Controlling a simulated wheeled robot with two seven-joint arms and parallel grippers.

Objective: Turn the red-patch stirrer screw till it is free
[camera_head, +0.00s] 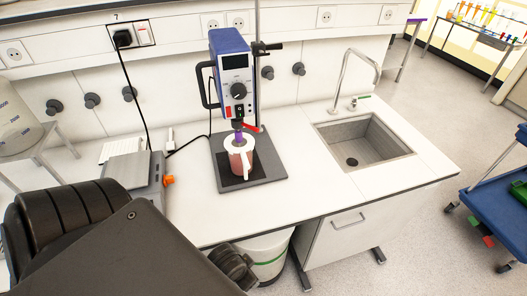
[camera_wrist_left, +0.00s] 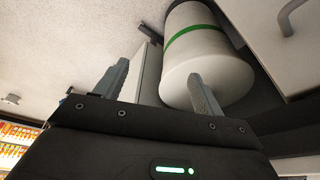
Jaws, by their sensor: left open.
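The overhead stirrer (camera_head: 232,72), blue and white with a black knob, stands on the bench on a grey base plate (camera_head: 267,170). A red piece (camera_head: 250,127) shows low on its right side, by the stand rod; it looks like the red-patch screw but is too small to be sure. A purple part (camera_head: 239,138) below the stirrer reaches to a white jug with reddish contents (camera_head: 239,158). In the left wrist view my left gripper (camera_wrist_left: 158,82) is open and empty, its fingers apart, with a white bin beyond them. My right gripper is not in view.
My dark arm covers the lower left of the head view. The white bin with a green band (camera_wrist_left: 190,60) stands below the bench. A sink (camera_head: 362,143) is at the right; a grey device (camera_head: 137,172) and cable are left of the stirrer. The bench front is clear.

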